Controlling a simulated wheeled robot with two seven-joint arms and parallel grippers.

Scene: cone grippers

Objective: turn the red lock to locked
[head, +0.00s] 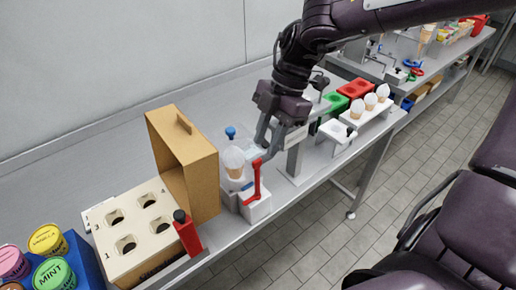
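A red upright lever (256,182), which looks like the red lock, stands on a small white block (257,208) at the front edge of the bench. A pale cone with a white top (234,162) stands just left of it. My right gripper (264,150) reaches down from the top right, just above and behind the lever's top. Its two grey fingers look apart, with nothing seen between them. I cannot tell whether a fingertip touches the lever. My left gripper is not in view.
A red part with a black knob (187,232) stands at the front of a cone-hole box (104,214), beside an open brown box (205,190). Ice cream tubs (48,240) are at the far left. Several white-topped cones (370,101) and a red tray (356,88) stand right.

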